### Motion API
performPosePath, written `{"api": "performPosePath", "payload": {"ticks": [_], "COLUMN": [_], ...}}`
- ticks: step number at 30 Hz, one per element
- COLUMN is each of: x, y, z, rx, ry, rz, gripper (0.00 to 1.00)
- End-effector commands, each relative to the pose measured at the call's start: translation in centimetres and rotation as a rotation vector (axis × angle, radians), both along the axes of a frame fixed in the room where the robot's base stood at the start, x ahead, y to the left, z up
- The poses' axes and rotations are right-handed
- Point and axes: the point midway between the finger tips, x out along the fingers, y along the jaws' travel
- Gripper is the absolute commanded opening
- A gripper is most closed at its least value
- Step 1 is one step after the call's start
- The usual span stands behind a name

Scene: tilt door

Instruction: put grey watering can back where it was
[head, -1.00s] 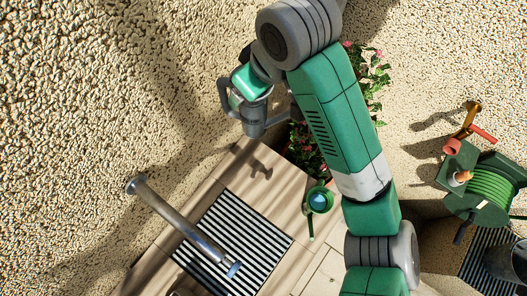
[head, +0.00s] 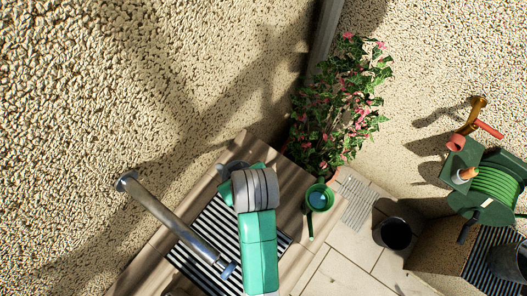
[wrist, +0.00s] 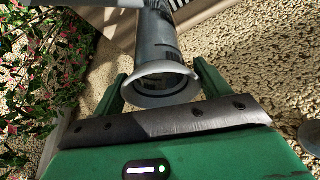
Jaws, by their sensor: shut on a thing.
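The grey watering can (wrist: 162,52) is between the two green fingers of my gripper (wrist: 160,84) in the wrist view. My gripper is shut on it. The flared round end of the can faces the camera, and its body runs away toward the top of the picture. In the head view my arm reaches over the wooden bench (head: 290,178), above the striped grate (head: 214,218). There my own arm hides the gripper and most or all of the can. I cannot tell whether the can touches the bench.
A metal spout pipe (head: 170,215) crosses the grate, close left of my arm. A green vessel (head: 318,199) with a long handle is on the right. Behind it is a flowering plant (head: 340,110). A dark pot (head: 395,233) and a green hose reel (head: 495,186) stand farther right.

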Motion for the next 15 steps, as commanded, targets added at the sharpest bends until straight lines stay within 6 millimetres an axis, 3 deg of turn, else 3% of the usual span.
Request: {"api": "performPosePath", "payload": {"ticks": [1,6,15], "x": [-1.3,-4.2,-5.9], "y": [0.2,-0.1,-0.5], "z": [-1.6,-4.8,-6.5], "rx": [0.002,0.001,0.002], "ry": [0.005,0.000,-0.003], "rz": [-0.005,-0.023,-0.032], "gripper": [0.07,0.07,0.07]}}
